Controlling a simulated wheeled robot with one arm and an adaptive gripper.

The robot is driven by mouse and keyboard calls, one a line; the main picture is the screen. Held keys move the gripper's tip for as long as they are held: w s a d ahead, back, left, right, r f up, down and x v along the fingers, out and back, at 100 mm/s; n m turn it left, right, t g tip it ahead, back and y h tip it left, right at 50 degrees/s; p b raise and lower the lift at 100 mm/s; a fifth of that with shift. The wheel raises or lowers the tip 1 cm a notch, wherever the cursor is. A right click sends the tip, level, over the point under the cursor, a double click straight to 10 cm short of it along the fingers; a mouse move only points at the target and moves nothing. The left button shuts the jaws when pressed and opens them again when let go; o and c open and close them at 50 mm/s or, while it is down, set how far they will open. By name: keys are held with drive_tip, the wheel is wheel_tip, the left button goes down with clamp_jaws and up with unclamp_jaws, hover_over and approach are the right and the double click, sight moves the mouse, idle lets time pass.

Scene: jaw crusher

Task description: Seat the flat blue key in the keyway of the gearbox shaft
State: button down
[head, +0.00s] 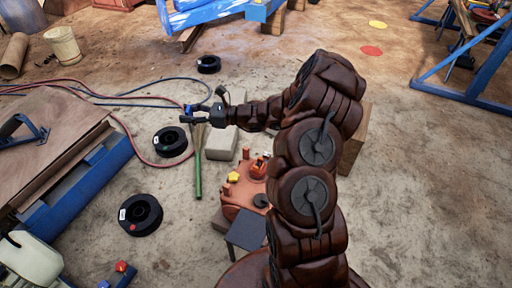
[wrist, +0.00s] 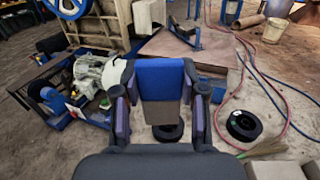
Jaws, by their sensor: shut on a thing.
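The flat blue key (wrist: 160,78) is between the two fingers of my gripper (wrist: 160,105) in the wrist view. Its upper part is bright blue and the lower face looks grey. In the head view my gripper (head: 188,114) is held out to the left above the concrete floor, with a small patch of blue key (head: 188,108) at its tips. An orange-red housing (head: 242,191) with a yellow knob stands below my arm; I cannot tell if it is the gearbox. No keyway can be made out in either view.
A pale green motor (head: 30,262) stands at lower left, also in the wrist view (wrist: 90,72). Black spools (head: 140,214) (head: 170,141), a green-handled broom (head: 197,175), a pale block (head: 221,143) and red and blue hoses lie around.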

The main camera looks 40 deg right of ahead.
drive_tip(key=d+f+m+t+h+b, duration=0.2)
drive_tip(key=d+f+b, duration=1.1)
drive_tip(key=f, duration=0.3)
drive_tip(key=d+f+m+t+h+b, duration=0.2)
drive_tip(key=d+f+b, duration=1.2)
drive_tip(key=f+b, duration=0.2)
drive_tip(key=shift+w+d+f+h, duration=0.3)
drive_tip(key=shift+w+f+h, duration=0.15)
drive_tip(key=shift+f, duration=0.2)
drive_tip(key=shift+r+p, duration=0.1)
drive_tip(key=shift+p, duration=0.2)
wheel_tip(320, 180, down, 6)
drive_tip(key=b, duration=0.2)
idle(0.4)
drive_tip(key=shift+f+b, duration=1.3)
drive_tip(key=shift+f, duration=1.3)
